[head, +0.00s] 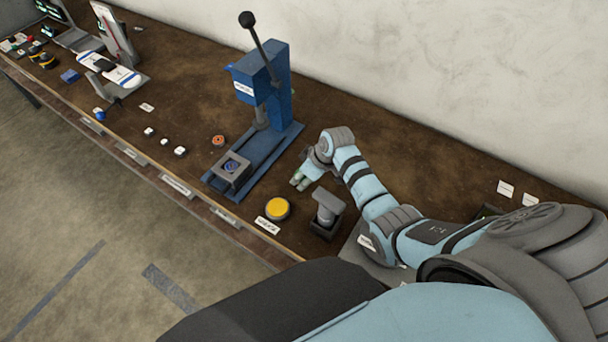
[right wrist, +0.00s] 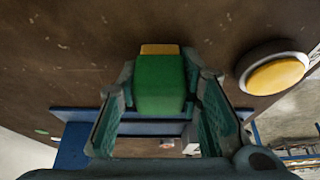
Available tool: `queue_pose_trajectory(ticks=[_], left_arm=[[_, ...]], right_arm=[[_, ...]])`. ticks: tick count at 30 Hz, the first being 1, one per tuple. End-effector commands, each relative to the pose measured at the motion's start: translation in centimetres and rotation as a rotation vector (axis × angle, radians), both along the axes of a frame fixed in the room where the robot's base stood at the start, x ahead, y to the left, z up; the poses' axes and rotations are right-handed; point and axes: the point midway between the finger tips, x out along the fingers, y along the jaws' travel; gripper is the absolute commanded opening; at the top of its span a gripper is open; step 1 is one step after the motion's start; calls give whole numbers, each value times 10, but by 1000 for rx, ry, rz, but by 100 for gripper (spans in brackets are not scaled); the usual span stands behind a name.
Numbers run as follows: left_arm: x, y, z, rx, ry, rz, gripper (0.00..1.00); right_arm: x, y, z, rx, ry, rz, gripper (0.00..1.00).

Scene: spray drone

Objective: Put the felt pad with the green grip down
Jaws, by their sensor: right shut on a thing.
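My right gripper (head: 299,182) is over the brown bench, to the right of the blue press. In the right wrist view, my right gripper (right wrist: 160,108) is shut on the green grip (right wrist: 160,84) of the felt pad, with a finger on each side. A tan-yellow end of the pad (right wrist: 160,49) shows past the grip. Whether the pad touches the bench cannot be told. In the head view the pad is too small to make out clearly. My left gripper is not in view.
A blue lever press (head: 264,80) stands with its base plate on the bench (head: 350,125). A yellow round button (head: 277,208) and a grey post on a dark base (head: 328,205) are near my gripper. A small orange round thing (head: 218,140) lies left of the press.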

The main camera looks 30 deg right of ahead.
Motion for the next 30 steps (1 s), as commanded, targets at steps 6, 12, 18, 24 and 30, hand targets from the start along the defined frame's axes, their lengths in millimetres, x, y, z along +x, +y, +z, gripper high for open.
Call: queue_pose_trajectory(ticks=[6,12,18,24,30], left_arm=[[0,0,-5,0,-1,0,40],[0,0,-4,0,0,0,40],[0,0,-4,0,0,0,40],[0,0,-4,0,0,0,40],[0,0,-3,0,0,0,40]], right_arm=[[-1,0,-9,0,4,0,2],[-3,0,-10,0,8,1,48],[-2,0,-10,-1,8,0,52],[-2,0,-9,-1,5,1,52],[-1,0,-7,-1,4,0,52]])
